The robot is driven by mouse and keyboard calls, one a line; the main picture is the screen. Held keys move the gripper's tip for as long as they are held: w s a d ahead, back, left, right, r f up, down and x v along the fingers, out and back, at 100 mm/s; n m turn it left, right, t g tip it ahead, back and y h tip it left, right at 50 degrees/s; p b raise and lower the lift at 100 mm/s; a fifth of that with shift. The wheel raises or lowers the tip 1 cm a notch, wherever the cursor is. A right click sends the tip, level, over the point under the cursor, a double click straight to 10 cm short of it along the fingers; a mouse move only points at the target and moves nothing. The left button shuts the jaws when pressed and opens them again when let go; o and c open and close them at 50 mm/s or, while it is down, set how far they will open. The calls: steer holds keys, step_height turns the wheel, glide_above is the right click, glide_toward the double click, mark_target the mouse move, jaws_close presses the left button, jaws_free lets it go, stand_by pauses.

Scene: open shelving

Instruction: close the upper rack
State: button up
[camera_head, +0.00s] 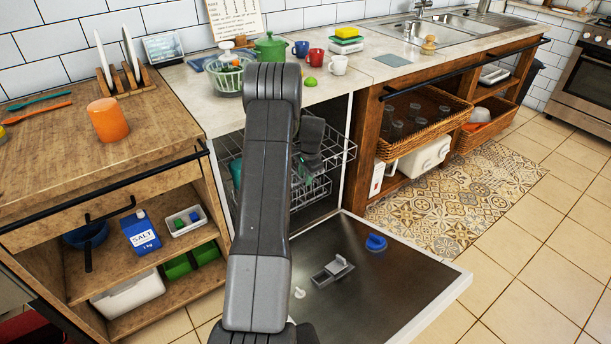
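The dishwasher stands open under the counter, with its door (390,279) folded down flat. The wire upper rack (338,152) shows inside the opening and appears at least partly pulled out. More wire, around a teal item, shows below its rim, and I cannot tell whether it belongs to the same rack. My arm rises in front of the dishwasher and hides much of the rack's middle. My gripper (303,178) is at the rack, just right of my arm. Its fingers are dark and partly hidden, so their opening and any contact with the rack are unclear.
A blue round part (376,242) and a grey dispenser (332,271) are on the door's inner face. A wooden cabinet with an orange cup (108,120) stands left. Wicker baskets (424,119) stick out at right. Tiled floor is clear at lower right.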

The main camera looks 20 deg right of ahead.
step_height(320, 180, up, 14)
steer(key=s+p, duration=0.1)
steer(key=s, duration=0.1)
steer(key=shift+s+d+f, duration=0.2)
steer(key=shift+s+d, duration=0.05)
steer(key=shift+d, duration=0.1)
steer(key=shift+c, duration=0.4)
